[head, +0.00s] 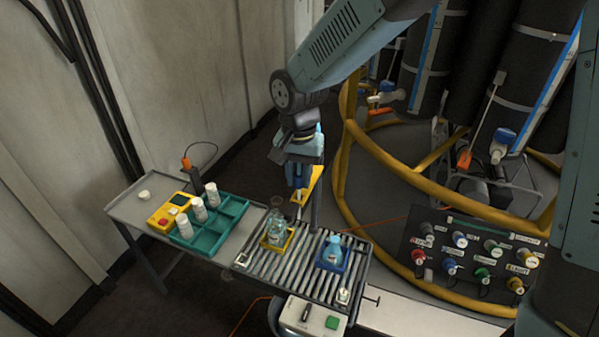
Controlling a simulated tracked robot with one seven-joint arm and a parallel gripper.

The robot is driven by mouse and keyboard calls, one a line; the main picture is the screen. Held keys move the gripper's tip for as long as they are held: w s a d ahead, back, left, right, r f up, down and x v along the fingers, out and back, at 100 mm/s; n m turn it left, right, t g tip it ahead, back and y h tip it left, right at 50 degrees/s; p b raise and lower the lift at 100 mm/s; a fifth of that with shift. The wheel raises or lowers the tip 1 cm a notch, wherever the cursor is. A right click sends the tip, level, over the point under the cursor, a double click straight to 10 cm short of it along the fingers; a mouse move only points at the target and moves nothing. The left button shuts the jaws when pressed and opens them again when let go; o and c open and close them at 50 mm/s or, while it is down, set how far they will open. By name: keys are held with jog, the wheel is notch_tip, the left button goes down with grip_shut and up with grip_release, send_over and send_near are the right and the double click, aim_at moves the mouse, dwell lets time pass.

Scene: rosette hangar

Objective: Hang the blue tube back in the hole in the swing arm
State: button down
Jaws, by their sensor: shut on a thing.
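My gripper (298,184) hangs fingers-down above the roller table, beside the yellow swing arm (312,184). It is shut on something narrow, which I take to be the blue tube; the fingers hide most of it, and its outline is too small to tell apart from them. The swing arm is a yellow plate on a grey upright post, partly behind my gripper. Its hole cannot be made out in this view. I cannot tell whether the held thing touches the swing arm.
The roller table (262,265) carries a yellow tray (268,247) with clear glassware and a blue tray (332,266) with a blue-capped bottle (333,248). Left, a teal rack (228,214) holds white tubes beside a yellow device (170,212). A yellow rail (385,232) and connector panel (470,262) stand right.

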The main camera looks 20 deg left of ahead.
aim_at(299, 186)
jog(key=shift+f, duration=1.65)
jog(key=shift+c, duration=1.2)
grip_release()
jog(key=shift+r, duration=3)
